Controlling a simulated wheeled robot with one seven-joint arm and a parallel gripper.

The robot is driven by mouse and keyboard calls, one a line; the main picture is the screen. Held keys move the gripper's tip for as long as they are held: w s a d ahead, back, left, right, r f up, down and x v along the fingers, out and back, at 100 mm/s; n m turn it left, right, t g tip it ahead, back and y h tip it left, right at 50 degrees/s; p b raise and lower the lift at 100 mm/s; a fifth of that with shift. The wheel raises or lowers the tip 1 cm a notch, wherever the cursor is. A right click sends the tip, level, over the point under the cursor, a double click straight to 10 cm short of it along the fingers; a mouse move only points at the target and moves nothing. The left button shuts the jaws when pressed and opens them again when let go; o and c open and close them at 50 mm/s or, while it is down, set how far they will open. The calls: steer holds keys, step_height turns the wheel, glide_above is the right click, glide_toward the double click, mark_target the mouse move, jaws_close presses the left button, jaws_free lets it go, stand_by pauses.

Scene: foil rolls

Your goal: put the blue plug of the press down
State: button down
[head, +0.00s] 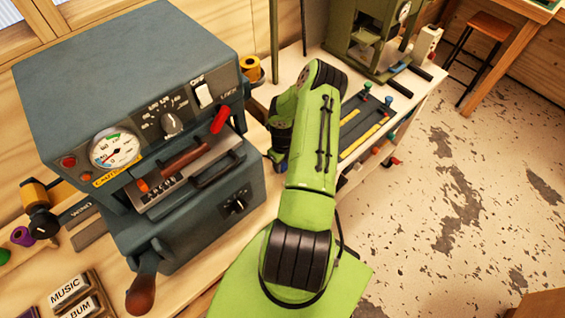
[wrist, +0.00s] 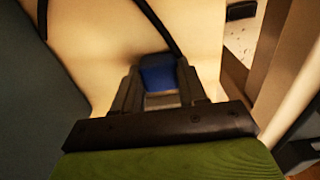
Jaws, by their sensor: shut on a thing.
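The press (head: 120,70) is a blue-grey machine with a gauge, a knob, a switch and a red-tipped lever, standing on the wooden bench at the left. In the wrist view my gripper (wrist: 158,72) is shut on the blue plug (wrist: 157,79), which sits between its two grey fingers. Pale bench surface shows beyond the plug; I cannot tell whether the plug touches it. In the head view my green arm reaches to the right side of the press and mostly hides the gripper and plug.
A dark cord (wrist: 160,27) crosses the pale surface in the wrist view. The press wall fills that view's left side. Stamp blocks (head: 70,290) lie at front left.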

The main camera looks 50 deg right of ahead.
mark_target(283, 164)
steer(key=c, duration=0.6)
jaws_free()
steer(key=shift+f, duration=0.1)
step_height(283, 164, up, 13)
steer(key=shift+r+p, duration=0.1)
steer(key=shift+p, duration=0.8)
